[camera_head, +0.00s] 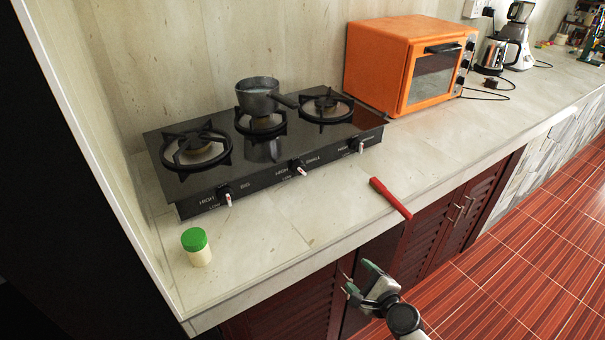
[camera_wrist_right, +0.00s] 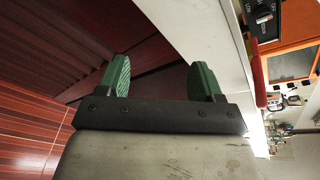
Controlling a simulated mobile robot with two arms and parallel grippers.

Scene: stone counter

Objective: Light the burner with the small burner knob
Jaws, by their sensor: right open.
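A black three-burner stove (camera_head: 270,180) stands on the counter. Its middle knob (camera_head: 298,167), with a "SMALL" label beside it, is on the front panel below the middle burner. A left knob (camera_head: 224,193) with a "BIG" label and a right knob (camera_head: 358,146) flank it. No flame is visible. My right gripper (camera_head: 360,277) is open and empty, in front of the counter edge and lower right of the knobs, touching none. In the right wrist view its green fingers (camera_wrist_right: 160,80) are spread, and one stove knob (camera_wrist_right: 263,13) shows at upper right. My left gripper is not in view.
A grey pot (camera_head: 258,101) sits on the middle burner. A red-handled object (camera_head: 390,198) lies near the counter's front edge. A green-lidded jar (camera_head: 196,247) stands at front left. An orange oven (camera_head: 375,62) is behind right. The counter strip before the middle knob is clear.

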